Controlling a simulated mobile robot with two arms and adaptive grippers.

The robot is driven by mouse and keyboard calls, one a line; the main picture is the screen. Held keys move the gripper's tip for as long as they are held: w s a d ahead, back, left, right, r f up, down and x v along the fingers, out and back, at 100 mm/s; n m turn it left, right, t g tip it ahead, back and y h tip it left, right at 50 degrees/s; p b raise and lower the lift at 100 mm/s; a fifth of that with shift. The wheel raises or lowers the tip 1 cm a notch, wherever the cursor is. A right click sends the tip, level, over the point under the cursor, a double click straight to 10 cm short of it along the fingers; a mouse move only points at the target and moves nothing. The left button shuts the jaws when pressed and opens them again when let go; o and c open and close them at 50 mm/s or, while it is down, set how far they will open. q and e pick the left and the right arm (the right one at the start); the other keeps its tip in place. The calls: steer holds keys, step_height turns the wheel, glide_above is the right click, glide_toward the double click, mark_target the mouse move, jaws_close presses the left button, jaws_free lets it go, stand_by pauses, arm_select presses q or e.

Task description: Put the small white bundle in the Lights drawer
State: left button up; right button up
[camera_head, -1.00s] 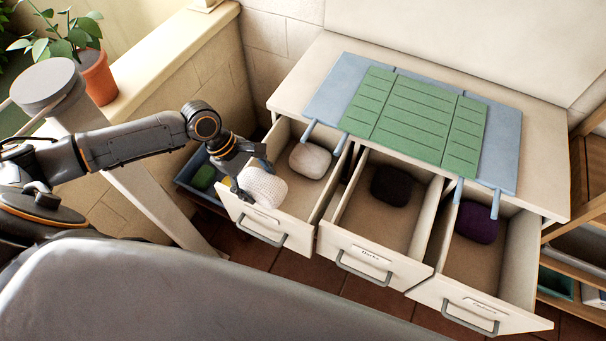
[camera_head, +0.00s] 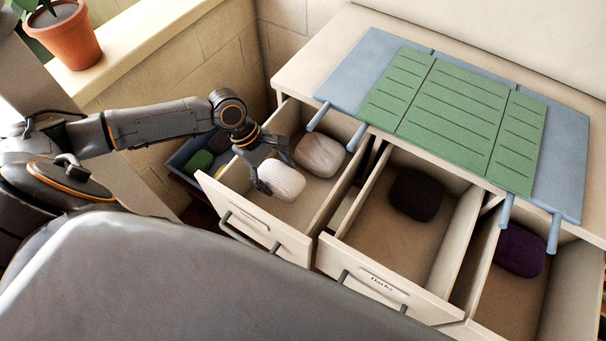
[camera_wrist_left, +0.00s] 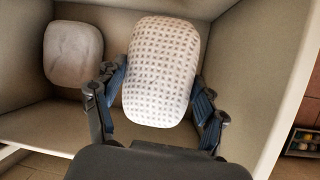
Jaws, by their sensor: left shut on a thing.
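The small white bundle (camera_head: 283,181) has a dimpled weave and a rounded block shape. My left gripper (camera_head: 272,174) is shut on it, one finger on each side, inside the open left drawer (camera_head: 258,222). In the left wrist view the bundle (camera_wrist_left: 162,70) sits between the fingers, low over the drawer floor. I cannot tell whether it touches the floor. A plain off-white bundle (camera_head: 320,155) lies just beside it, farther back in the same drawer. The left drawer's label is too small to read. My right gripper is not in view.
The middle drawer (camera_head: 385,285), labelled Darks, is open with a black bundle (camera_head: 415,194). The open right drawer holds a purple bundle (camera_head: 520,251). A green and blue mat (camera_head: 455,105) lies on the cabinet top. A bin with coloured items (camera_head: 199,161) stands left of the drawers.

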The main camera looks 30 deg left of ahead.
arm_select(q)
steer(key=b, duration=0.3)
glide_above(289, 210)
steer(key=a, duration=0.2)
steer(key=f, duration=0.5)
steer(key=shift+s+a, duration=0.1)
steer(key=shift+s, duration=0.1)
steer(key=shift+f, duration=0.3)
step_height(289, 210, down, 10)
steer(key=shift+r+b, duration=0.25)
steer(key=shift+b, duration=0.45)
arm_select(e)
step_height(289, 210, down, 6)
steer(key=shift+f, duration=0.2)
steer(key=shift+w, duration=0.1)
arm_select(q)
steer(key=o, duration=1.2)
steer(key=shift+f, duration=0.1)
steer(key=p+v, duration=0.1)
steer(key=v, duration=1.1)
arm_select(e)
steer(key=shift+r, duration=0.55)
